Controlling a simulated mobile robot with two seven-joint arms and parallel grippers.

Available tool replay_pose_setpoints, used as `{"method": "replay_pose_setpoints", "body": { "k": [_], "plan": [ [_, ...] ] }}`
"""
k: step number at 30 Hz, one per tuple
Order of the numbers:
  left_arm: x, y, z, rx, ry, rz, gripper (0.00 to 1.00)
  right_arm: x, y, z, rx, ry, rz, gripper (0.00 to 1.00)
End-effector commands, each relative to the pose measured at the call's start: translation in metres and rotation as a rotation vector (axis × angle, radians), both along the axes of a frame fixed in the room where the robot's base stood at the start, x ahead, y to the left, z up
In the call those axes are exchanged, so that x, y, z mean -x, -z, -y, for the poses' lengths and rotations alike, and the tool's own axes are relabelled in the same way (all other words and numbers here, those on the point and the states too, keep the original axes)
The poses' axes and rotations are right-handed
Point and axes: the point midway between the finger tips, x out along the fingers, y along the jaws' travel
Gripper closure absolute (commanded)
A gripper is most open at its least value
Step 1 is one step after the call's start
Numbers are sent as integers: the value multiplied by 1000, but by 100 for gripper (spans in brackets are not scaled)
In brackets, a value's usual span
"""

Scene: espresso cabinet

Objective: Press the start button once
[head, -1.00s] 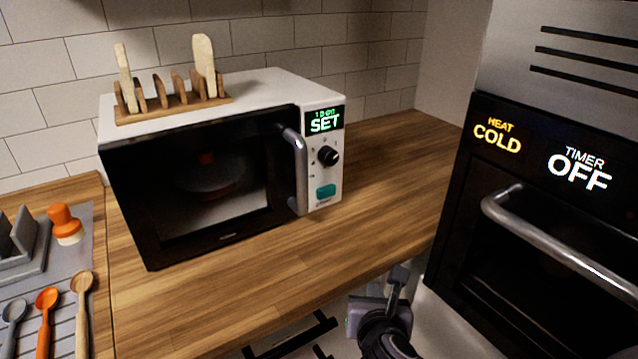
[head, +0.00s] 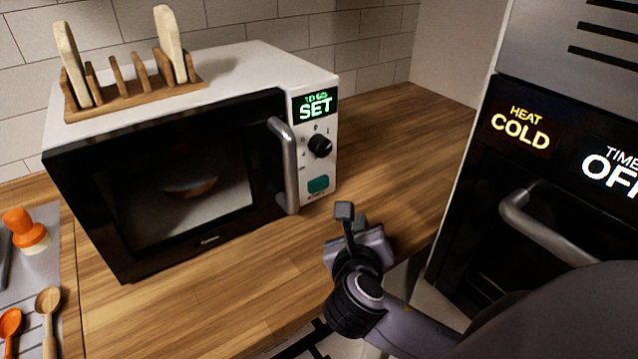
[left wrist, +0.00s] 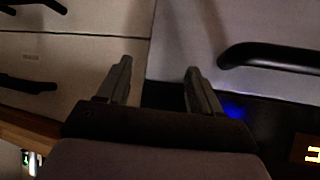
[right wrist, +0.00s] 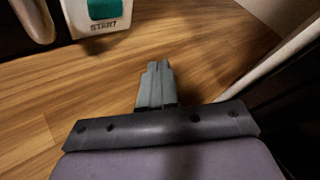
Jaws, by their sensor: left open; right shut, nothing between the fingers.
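The microwave (head: 265,70) stands on the wooden counter with its door shut. Its teal start button (head: 318,184) sits low on the white control panel, below a black knob (head: 320,146) and a green display (head: 315,105) reading SET. The button also shows at the top of the right wrist view (right wrist: 104,8), above the word START. My right gripper (head: 345,211) is shut and empty, in front of and below the button, apart from it; its closed fingers show in the right wrist view (right wrist: 156,84). My left gripper (left wrist: 160,75) is open and empty, facing drawer fronts and a dark handle.
A wooden rack (head: 135,92) with two bread slices stands on the microwave. The microwave's door handle (head: 284,165) juts out left of the button. An oven (head: 480,200) with a bar handle is at right. The counter (head: 395,135) right of the microwave is clear.

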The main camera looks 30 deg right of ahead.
Motion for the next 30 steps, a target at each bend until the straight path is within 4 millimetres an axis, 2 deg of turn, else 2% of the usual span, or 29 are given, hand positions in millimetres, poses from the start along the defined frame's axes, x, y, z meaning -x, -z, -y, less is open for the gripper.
{"method": "replay_pose_setpoints", "body": {
  "k": [8, 21, 30],
  "plan": [
    [1, 1, 0, 0, 0, -2, 35, -9, 0, -1, -1, 1, 2, 100],
    [1, 1, 0, 0, 0, -2, 35, -68, -1, -5, -1, 1, 2, 100],
    [1, 1, 0, 0, 0, -2, 35, -87, 0, -7, -2, 0, 1, 100]
  ]
}}
